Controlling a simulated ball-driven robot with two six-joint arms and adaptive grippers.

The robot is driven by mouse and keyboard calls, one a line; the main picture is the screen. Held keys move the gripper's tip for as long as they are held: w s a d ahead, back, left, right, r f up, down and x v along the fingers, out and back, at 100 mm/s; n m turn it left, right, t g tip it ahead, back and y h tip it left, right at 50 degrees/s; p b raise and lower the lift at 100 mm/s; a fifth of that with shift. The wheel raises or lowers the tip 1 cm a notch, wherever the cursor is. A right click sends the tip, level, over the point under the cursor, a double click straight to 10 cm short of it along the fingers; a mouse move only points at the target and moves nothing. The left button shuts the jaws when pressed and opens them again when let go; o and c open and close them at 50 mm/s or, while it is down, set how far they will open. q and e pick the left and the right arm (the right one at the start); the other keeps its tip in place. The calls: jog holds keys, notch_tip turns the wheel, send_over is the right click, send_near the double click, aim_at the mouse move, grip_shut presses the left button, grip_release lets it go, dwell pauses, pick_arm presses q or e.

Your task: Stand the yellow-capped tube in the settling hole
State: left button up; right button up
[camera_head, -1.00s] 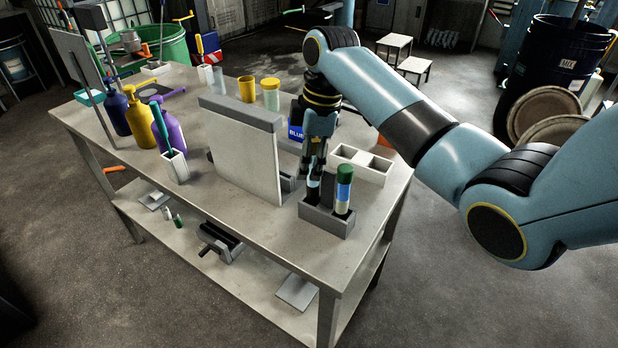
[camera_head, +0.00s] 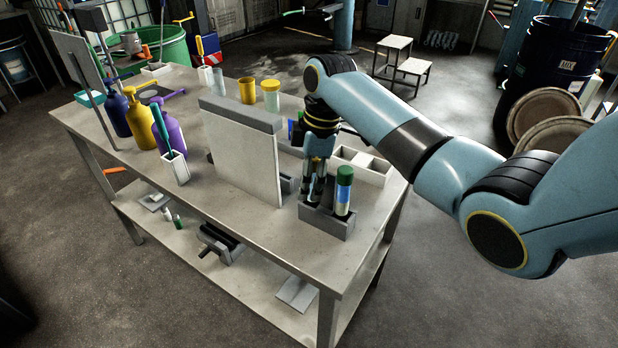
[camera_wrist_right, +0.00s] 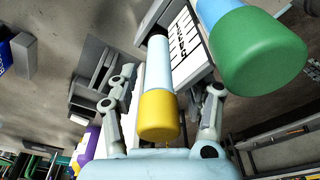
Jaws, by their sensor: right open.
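The yellow-capped tube (camera_wrist_right: 158,112) lies between the spread fingers of my right gripper (camera_wrist_right: 169,84) in the right wrist view, with its cap nearest the camera. In the head view my right gripper (camera_head: 314,186) is low over the grey two-tube block (camera_head: 327,223). It hides the yellow cap there. The green-capped tube (camera_head: 344,190) stands upright in the same block, just right of the gripper; its cap (camera_wrist_right: 258,48) is large in the right wrist view. I cannot tell which opening is the settling hole. My left gripper is out of view.
A white upright panel (camera_head: 243,155) with a grey top stands close left of the gripper. A white compartment box (camera_head: 372,175) is behind the block. The bench front (camera_head: 255,228) is clear.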

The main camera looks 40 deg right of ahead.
jog(key=r, duration=0.4)
jog(key=d+r, duration=0.1)
jog(key=r, duration=0.3)
jog(key=s+r+b, duration=0.1)
jog(key=r, duration=0.3)
jog(key=shift+d+r, duration=0.15)
jog(key=shift+d, duration=0.15)
